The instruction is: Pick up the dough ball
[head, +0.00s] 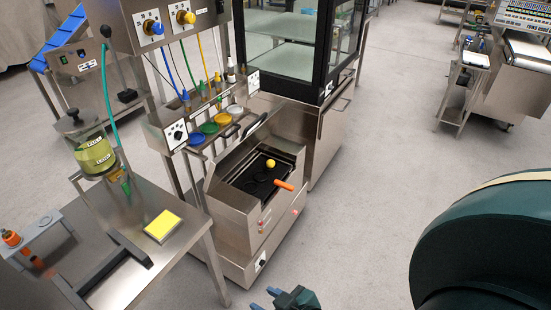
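A small yellow ball (270,163), which looks like the dough ball, sits on the dark recessed plate (252,187) of a steel machine in the middle of the head view. An orange handle (284,185) lies just in front of it. My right gripper (263,299) shows at the bottom edge, with its two light blue fingertips apart and nothing visible between them. It is well in front of the machine and clear of the ball. The lower part of this gripper is cut off by the frame. My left gripper is not in view.
A steel table (190,247) with a yellow pad (162,226) stands at left. Coloured bowls (209,128) and hanging hoses are behind the ball's machine. A glass-sided cabinet (295,45) stands behind. The floor (390,150) to the right is clear.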

